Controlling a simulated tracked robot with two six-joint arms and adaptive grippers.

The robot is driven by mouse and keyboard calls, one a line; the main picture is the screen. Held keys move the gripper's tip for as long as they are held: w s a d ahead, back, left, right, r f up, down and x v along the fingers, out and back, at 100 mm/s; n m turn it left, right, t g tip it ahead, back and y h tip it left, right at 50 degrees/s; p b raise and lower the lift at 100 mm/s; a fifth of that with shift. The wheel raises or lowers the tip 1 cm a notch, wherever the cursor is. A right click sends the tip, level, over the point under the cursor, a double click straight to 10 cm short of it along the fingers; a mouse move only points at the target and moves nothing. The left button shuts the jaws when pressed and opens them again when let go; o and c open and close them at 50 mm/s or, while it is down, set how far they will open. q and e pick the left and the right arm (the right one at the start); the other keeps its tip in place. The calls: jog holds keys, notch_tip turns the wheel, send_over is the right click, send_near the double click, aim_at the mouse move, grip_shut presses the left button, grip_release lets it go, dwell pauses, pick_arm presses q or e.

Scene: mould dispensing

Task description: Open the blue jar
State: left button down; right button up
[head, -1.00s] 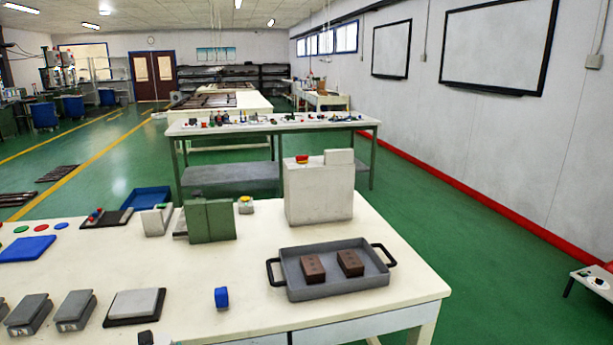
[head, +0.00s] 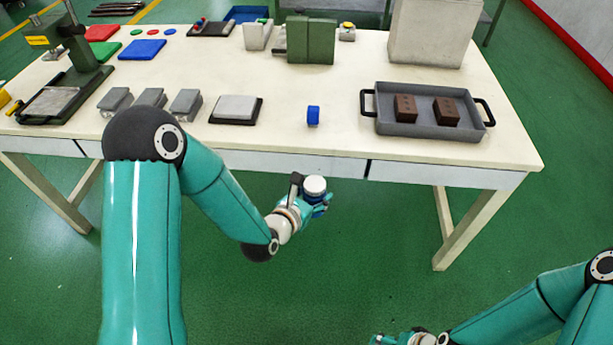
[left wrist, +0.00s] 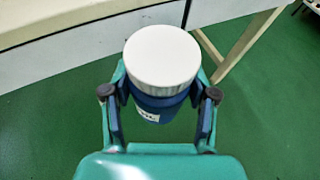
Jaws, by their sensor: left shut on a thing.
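The blue jar (left wrist: 150,104) has a round white ribbed lid (left wrist: 163,58) seated on top and a white label on its side. It shows large in the left wrist view, upright between the two fingers of my left gripper (left wrist: 160,95), which is shut on its body below the lid. In the head view the jar's white lid (head: 314,185) shows in front of the table's front edge, with my left gripper (head: 312,199) around the body. My right gripper (head: 396,339) is at the bottom edge of the head view, cut off, and its fingers cannot be made out.
The white table (head: 350,155) lies beyond the jar. A grey tray (head: 415,129) with two brown blocks stands at its right, and a small blue object (head: 313,116) near its front middle. Several grey blocks stand further left. Green floor lies clear below the jar.

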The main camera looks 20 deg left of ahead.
jog(key=shift+c, duration=0.3)
jog(key=w+a+r+m+g+h, duration=0.1)
jog(key=w+r+m+g+h, duration=0.3)
jog(key=w+r+m, duration=1.1)
jog(key=w+a+r+n+t, duration=0.2)
jog(key=w+a+r+t, duration=0.15)
jog(key=a+r, duration=1.25)
pick_arm(q)
jog(key=s+d+m+g+h, duration=0.1)
jog(key=s+d+m+h, duration=0.2)
jog(key=d, duration=0.2)
jog(key=s+d+f+m+g+h, duration=0.1)
jog(key=s+d+m+g+h, duration=0.1)
jog(key=d, duration=0.4)
jog(key=shift+s+m+h, duration=0.4)
jog(key=shift+s+h, duration=0.2)
jog(key=shift+s, duration=0.1)
pick_arm(e)
notch_tip(320, 180, down, 8)
jog(key=shift+a, duration=0.35)
